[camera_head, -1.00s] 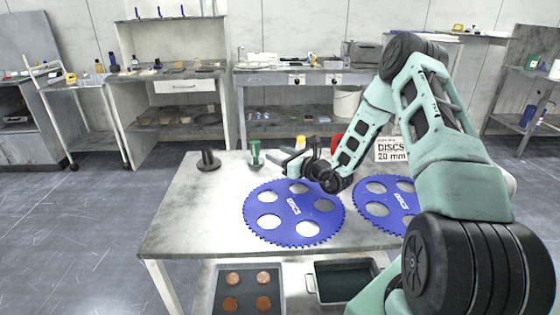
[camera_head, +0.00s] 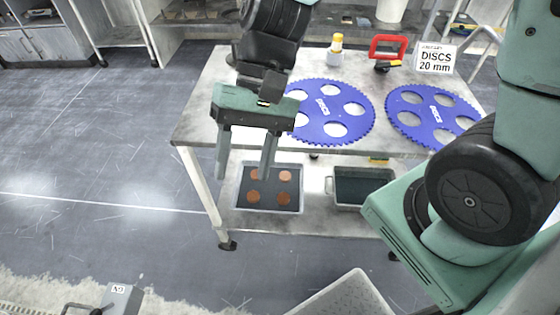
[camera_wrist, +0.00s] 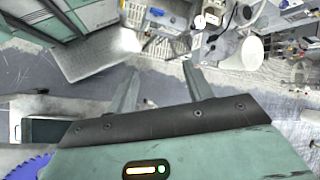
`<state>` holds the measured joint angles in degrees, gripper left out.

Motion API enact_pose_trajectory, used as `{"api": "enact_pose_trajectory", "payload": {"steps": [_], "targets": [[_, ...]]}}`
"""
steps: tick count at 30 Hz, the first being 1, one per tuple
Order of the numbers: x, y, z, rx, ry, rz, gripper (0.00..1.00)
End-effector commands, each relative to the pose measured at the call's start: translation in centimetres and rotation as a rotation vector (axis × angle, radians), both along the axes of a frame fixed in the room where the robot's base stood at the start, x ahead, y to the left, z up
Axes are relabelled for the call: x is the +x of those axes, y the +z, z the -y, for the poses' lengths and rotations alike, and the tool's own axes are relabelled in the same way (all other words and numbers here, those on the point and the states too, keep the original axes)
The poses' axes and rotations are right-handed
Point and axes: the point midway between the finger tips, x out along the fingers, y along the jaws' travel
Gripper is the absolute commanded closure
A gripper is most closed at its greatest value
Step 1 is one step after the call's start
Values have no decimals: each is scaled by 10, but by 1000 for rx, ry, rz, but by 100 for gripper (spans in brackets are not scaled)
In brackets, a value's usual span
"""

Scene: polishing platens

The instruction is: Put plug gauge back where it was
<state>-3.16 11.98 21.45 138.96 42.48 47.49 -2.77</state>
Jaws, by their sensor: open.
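My gripper (camera_head: 245,165) is open and empty, its two fingers pointing down at the front left of the table (camera_head: 195,130) in the head view. In the wrist view the gripper (camera_wrist: 160,85) shows nothing between its fingers. I cannot pick out the plug gauge for certain in either current view. The left rear of the tabletop is hidden behind my arm in the head view. A small black-and-yellow item (camera_head: 383,67) lies by a red frame (camera_head: 388,46); I cannot tell what it is.
Two blue toothed discs (camera_head: 334,112) (camera_head: 433,114) with round holes lie on the table. A yellow-capped bottle (camera_head: 336,50) and a "DISCS 20 mm" sign (camera_head: 435,58) stand behind. The lower shelf holds a tray (camera_head: 241,205) of copper discs and an empty dark bin (camera_head: 362,205).

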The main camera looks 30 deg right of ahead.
Motion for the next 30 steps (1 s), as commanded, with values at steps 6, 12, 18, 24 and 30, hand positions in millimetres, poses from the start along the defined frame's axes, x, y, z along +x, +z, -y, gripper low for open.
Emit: {"api": "enact_pose_trajectory", "payload": {"steps": [6,12,18,24,30], "targets": [[-43,8,25,-206,542,397,49],[-46,16,32,-262,734,559,49],[-46,16,33,-267,747,570,49],[-46,27,33,-266,747,568,49],[-46,30,33,-266,747,568,49]]}}
